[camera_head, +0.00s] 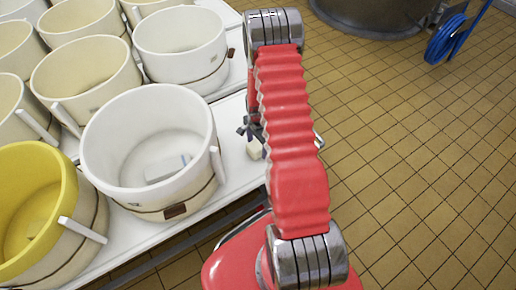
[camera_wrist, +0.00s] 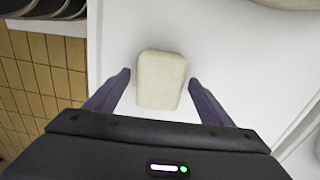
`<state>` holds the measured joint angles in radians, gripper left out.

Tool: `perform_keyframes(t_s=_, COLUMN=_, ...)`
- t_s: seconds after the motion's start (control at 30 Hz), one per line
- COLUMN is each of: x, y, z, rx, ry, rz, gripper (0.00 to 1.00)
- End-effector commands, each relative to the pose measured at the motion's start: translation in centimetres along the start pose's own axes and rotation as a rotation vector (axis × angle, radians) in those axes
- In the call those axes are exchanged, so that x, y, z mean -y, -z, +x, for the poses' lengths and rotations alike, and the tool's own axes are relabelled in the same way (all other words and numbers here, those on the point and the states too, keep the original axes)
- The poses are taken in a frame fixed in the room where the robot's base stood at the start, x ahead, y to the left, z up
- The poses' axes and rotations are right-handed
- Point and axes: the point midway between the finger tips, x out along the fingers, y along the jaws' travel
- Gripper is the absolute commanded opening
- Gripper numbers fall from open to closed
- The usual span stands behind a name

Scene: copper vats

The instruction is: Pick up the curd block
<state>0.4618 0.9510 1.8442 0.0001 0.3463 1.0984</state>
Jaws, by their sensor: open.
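The curd block (camera_wrist: 161,80) is a pale cream, rounded block lying on the white table top. In the wrist view it sits between the two dark fingers of my gripper (camera_wrist: 160,84), with a gap on each side. My gripper is open and the fingers do not touch the block. In the head view the curd block (camera_head: 254,149) shows as a small pale piece beside my red arm, just below my gripper (camera_head: 250,131), which is partly hidden by the arm.
The white table (camera_head: 238,115) carries several tubs, including a large white tub (camera_head: 150,110) and a yellow-rimmed tub (camera_head: 68,215) to the left. Tiled floor (camera_head: 430,150) lies right of the table. A copper vat (camera_head: 375,12) and a blue hose reel (camera_head: 445,40) stand at the back.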

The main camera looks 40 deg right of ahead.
Motion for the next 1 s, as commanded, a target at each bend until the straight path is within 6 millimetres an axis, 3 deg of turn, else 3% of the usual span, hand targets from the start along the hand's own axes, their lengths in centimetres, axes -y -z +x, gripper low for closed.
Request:
perform_keyframes(t_s=0.43, x=0.01, y=-0.01, z=-0.04, rx=0.000, ry=0.000, rz=0.000, gripper=0.75)
perform_keyframes(t_s=1.0, x=0.01, y=-0.01, z=-0.04, rx=0.000, ry=0.000, rz=0.000, gripper=0.35)
